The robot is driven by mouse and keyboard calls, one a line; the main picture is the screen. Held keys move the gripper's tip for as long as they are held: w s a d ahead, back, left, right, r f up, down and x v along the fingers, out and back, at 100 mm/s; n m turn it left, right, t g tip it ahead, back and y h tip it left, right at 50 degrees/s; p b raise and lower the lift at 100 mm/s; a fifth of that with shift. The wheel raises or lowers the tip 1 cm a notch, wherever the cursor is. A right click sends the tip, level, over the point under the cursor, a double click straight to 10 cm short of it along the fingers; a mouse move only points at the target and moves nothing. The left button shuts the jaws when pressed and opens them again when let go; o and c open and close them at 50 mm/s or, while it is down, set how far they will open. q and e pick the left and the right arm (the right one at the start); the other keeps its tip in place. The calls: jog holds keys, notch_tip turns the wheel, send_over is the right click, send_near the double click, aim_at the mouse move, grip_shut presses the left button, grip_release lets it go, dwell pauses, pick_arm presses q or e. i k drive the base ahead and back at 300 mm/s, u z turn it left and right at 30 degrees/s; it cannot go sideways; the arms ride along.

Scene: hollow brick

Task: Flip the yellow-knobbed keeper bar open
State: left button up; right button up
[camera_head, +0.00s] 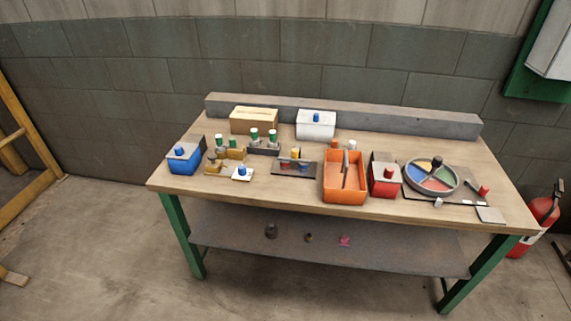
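A small yellow knob (295,152) shows near the middle of the workbench. Neither of my grippers is in view.
The wooden workbench (270,205) also holds an orange bin (345,193), a blue box (183,163), a red box (384,183), a round coloured dial (430,175), a white box (315,128) and a cardboard box (253,120). The bench's front edge is mostly clear.

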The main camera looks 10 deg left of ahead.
aim_at(295, 152)
jog(key=u, duration=1.15)
jog(key=i, duration=0.65)
jog(key=z, duration=2.4)
